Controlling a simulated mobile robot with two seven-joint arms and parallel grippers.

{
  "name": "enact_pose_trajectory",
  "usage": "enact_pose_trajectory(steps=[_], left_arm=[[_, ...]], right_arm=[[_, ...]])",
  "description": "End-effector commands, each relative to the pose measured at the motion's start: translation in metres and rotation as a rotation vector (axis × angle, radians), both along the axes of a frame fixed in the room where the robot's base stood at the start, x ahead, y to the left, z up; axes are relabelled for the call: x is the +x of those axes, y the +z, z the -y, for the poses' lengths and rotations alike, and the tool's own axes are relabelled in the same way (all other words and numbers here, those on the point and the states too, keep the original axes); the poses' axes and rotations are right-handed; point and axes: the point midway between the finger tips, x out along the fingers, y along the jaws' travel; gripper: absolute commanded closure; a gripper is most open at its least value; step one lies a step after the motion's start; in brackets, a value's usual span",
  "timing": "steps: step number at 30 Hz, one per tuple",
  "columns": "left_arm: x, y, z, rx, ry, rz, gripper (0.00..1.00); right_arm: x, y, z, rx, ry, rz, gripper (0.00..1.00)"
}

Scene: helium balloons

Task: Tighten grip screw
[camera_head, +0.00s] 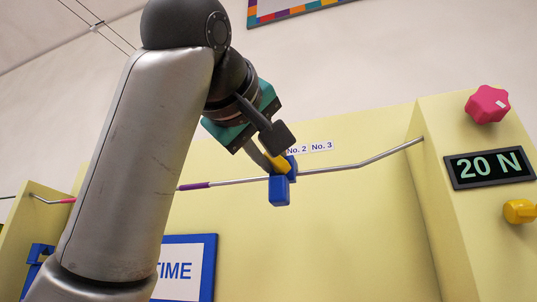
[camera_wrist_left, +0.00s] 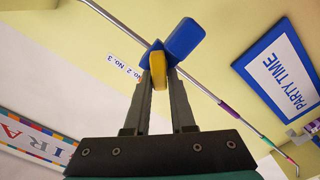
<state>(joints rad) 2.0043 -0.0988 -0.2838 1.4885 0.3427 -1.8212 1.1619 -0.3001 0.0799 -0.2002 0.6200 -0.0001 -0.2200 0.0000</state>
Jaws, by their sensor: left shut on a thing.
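A blue clamp (camera_head: 279,190) sits on a thin grey metal rod (camera_head: 345,168) in front of the yellow panel. Its yellow grip screw (camera_head: 281,162) sticks out toward my left gripper (camera_head: 272,150). In the left wrist view the yellow grip screw (camera_wrist_left: 159,70) lies between the two dark fingers of my left gripper (camera_wrist_left: 161,62), which is shut on it. The blue clamp (camera_wrist_left: 184,40) shows just beyond the fingertips. How tightly the screw is turned cannot be told. My right gripper is not in view.
A yellow housing on the right carries a pink star knob (camera_head: 488,104), a display (camera_head: 490,168) reading 20 N and a yellow knob (camera_head: 520,211). Labels "No. 2 No. 3" (camera_head: 310,147) are behind the rod. A "PARTY TIME" sign (camera_wrist_left: 283,75) hangs below it.

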Motion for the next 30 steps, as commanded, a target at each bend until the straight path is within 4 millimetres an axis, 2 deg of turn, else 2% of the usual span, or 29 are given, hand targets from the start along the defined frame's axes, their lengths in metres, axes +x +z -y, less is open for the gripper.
enact_pose_trajectory(steps=[30], left_arm=[[-0.004,0.004,0.01,0.907,0.001,0.295,1.0]], right_arm=[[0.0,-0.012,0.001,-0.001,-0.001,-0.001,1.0]])
